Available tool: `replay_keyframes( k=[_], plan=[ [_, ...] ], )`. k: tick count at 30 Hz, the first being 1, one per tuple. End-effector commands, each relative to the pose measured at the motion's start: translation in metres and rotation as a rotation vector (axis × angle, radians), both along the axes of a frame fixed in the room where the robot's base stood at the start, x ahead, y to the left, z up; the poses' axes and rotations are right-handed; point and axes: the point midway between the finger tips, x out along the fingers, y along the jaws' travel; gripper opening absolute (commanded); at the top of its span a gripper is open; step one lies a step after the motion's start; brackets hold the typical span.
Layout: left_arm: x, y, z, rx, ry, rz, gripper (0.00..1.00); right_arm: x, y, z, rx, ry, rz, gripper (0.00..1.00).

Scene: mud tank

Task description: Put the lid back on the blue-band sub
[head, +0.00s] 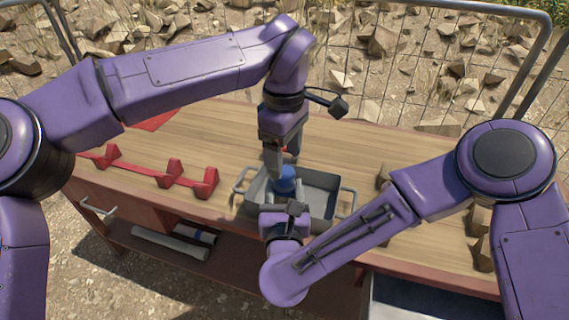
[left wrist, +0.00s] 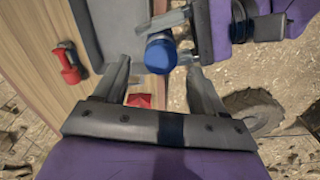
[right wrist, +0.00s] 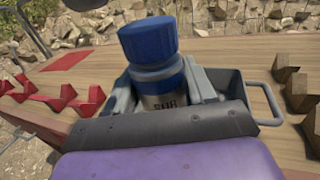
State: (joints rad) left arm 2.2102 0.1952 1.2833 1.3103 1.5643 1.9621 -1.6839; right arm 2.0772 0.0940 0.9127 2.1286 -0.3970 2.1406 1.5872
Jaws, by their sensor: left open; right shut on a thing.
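In the head view the blue sub (head: 285,180) is over the grey tray (head: 322,178). My left gripper (head: 276,160) is open, close by the sub. In the left wrist view the blue lid (left wrist: 160,54) shows beyond and between the open left fingers, apparently not gripped.
A red rack with notched blocks (head: 170,180) is on the wooden bench to the left. A small red item (left wrist: 68,64) stands on the bench beyond the tray. Several wooden blocks (right wrist: 290,88) are to the right. The bench between the rack and tray is clear.

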Motion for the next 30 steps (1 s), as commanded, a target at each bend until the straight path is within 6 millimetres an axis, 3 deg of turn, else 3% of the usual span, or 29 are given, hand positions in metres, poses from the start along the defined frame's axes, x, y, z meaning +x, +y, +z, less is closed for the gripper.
replay_keyframes(
  k=[9, 11, 16, 30],
  plan=[
    [0.0, 0.0, 0.006, 0.0, 0.001, -0.001, 0.7, 0.0, 0.0, 0.001, 0.001, -0.002, 0.0, 0.0],
    [0.0, 0.0, 0.007, 0.0, -0.001, -0.001, 0.66, 0.0, 0.0, 0.001, 0.001, -0.002, 0.0, 0.0],
    [-0.002, 0.0, 0.03, 0.075, -0.084, 0.028, 0.66, 0.0, 0.0, 0.001, 0.001, -0.002, 0.0, 0.0],
    [0.002, 0.007, 0.042, 0.017, -0.057, 1.627, 0.66, 0.0, 0.0, 0.001, 0.001, -0.002, 0.0, 0.0]
  ],
)
